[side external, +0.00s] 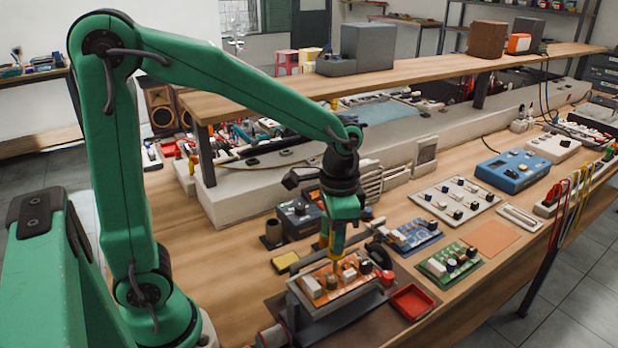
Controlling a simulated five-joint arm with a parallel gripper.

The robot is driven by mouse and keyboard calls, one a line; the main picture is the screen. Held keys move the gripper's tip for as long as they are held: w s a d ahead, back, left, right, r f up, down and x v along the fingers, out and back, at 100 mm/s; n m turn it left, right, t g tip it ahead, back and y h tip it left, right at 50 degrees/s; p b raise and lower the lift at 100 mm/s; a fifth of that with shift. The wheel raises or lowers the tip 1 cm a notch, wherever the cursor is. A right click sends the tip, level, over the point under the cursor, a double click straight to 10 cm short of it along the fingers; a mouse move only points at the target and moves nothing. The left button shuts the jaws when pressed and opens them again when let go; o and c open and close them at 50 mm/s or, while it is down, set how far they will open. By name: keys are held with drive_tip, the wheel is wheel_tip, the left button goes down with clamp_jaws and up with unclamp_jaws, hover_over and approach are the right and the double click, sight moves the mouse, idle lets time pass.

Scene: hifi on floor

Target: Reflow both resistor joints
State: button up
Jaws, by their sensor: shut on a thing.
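My gripper (333,236) points straight down over the workbench. It is shut on a slim yellow tool (338,248), which looks like a soldering iron. The tool's lower end is at or just above an orange circuit board (322,300); I cannot tell whether it touches. The board carries several upright parts, pale, orange and dark. It sits in a grey holder (310,325) with a red knob (388,278) at its right. The resistor joints are too small to make out.
A red tray (412,301) lies right of the holder, with a green board (449,262) and a blue board (413,236) beyond. A yellow pad (285,261) and a dark station (300,219) stand close left and behind. A wooden shelf (400,72) overhangs the back.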

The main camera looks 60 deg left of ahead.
drive_tip(key=shift+r, duration=2.25)
drive_tip(key=shift+w+f, duration=0.1)
drive_tip(key=shift+f, duration=0.05)
drive_tip(key=shift+w+f, duration=0.5)
drive_tip(key=shift+f, duration=0.35)
drive_tip(key=shift+w+f, duration=0.5)
drive_tip(key=shift+f, duration=0.3)
drive_tip(key=shift+f, duration=0.5)
idle(1.0)
idle(1.5)
drive_tip(key=shift+r, duration=2.3)
